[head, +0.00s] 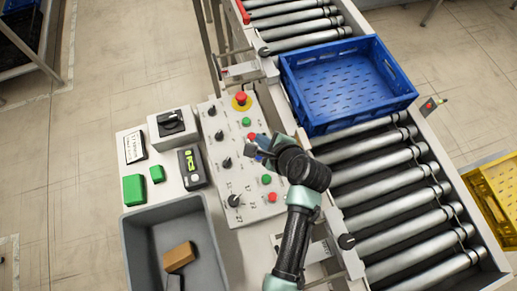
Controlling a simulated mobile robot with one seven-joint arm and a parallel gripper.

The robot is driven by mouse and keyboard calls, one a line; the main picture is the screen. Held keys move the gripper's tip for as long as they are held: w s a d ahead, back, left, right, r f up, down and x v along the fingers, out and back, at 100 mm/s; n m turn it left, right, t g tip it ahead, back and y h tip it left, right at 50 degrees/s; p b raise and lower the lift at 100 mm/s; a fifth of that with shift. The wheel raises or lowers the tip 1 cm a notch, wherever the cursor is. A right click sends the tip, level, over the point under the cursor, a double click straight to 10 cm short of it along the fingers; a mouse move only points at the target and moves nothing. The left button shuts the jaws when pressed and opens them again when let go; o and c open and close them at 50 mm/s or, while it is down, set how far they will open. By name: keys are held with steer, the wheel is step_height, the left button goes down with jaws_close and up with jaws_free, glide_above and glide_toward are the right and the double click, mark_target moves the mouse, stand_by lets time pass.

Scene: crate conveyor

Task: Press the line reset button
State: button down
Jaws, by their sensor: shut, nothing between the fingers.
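The control panel (221,128) is a light board beside the conveyor, with a red mushroom button (241,98) on a yellow ring at its top. It also carries a green button (246,122), a lower green button (266,180), a red button (272,197) and several black knobs. The labels are too small to read, so I cannot tell which is the line reset button. My gripper (252,149) is shut and empty over the panel's middle right. Small red and blue patches show beside it, partly hidden; contact cannot be told.
A blue crate (350,117) sits on the roller conveyor (395,185) to the right. A grey bin (137,235) with a brown block (179,256) stands at lower left. A black handheld device (192,168), a knob box (171,123) and green blocks (134,189) lie left of the panel.

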steer(key=shift+f, duration=0.1)
steer(key=b, duration=0.8)
glide_above(261, 160)
step_height(261, 160, down, 8)
steer(key=shift+r, duration=0.15)
steer(key=shift+f+b, duration=0.4)
steer(key=shift+f, duration=0.15)
stand_by(1.3)
steer(key=shift+f, duration=0.25)
steer(key=shift+f, duration=0.5)
stand_by(0.8)
steer(key=shift+r+p, duration=0.85)
